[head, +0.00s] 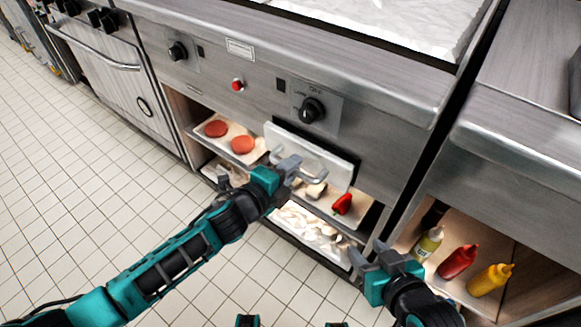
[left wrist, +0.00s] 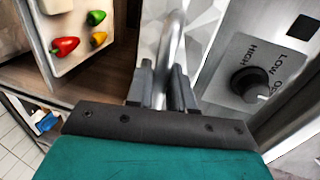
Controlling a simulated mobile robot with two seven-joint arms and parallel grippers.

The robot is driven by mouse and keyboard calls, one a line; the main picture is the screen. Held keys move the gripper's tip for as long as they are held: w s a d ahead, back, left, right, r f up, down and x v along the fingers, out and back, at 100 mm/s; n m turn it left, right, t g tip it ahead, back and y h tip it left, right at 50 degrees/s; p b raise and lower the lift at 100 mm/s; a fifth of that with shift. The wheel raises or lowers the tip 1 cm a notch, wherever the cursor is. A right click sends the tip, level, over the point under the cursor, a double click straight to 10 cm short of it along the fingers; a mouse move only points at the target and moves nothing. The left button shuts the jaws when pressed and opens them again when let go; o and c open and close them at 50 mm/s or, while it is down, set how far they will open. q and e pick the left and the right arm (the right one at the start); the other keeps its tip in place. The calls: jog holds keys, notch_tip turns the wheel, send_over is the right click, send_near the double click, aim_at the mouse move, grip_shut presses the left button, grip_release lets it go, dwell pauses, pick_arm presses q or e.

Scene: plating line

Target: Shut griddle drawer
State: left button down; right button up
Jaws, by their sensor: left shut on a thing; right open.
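The griddle drawer (head: 338,172) has a pale front with a metal bar handle (head: 318,183), under the griddle's control panel. Its front stands out from a dark opening, so it is not flush; how far out is hard to tell. My left gripper (head: 290,168) is shut on the handle. In the left wrist view the handle bar (left wrist: 174,45) runs down between the two fingers of my left gripper (left wrist: 160,88). My right gripper (head: 372,258) is open and empty, lower right of the drawer, in front of the cabinet.
Open shelves below hold a tray with red patties (head: 242,144) and a red pepper (head: 342,204). A red bottle (head: 458,262) and a yellow bottle (head: 490,280) stand in the right cabinet. Black knobs (head: 312,110) project from the panel. The tiled floor (head: 90,200) at left is clear.

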pick_arm(q)
jog(key=shift+w+d+r, duration=0.1)
jog(key=shift+w+d, duration=0.35)
jog(key=shift+w, duration=0.2)
jog(key=shift+w+d+r, duration=0.1)
jog(key=shift+w+d, duration=0.35)
jog(key=shift+w, duration=0.15)
jog(key=c, duration=1.1)
grip_release()
jog(key=shift+w+d+f, duration=0.1)
jog(key=shift+c, duration=0.2)
jog(key=p+v, duration=0.3)
jog(key=v, duration=1)
jog(key=shift+f, duration=0.1)
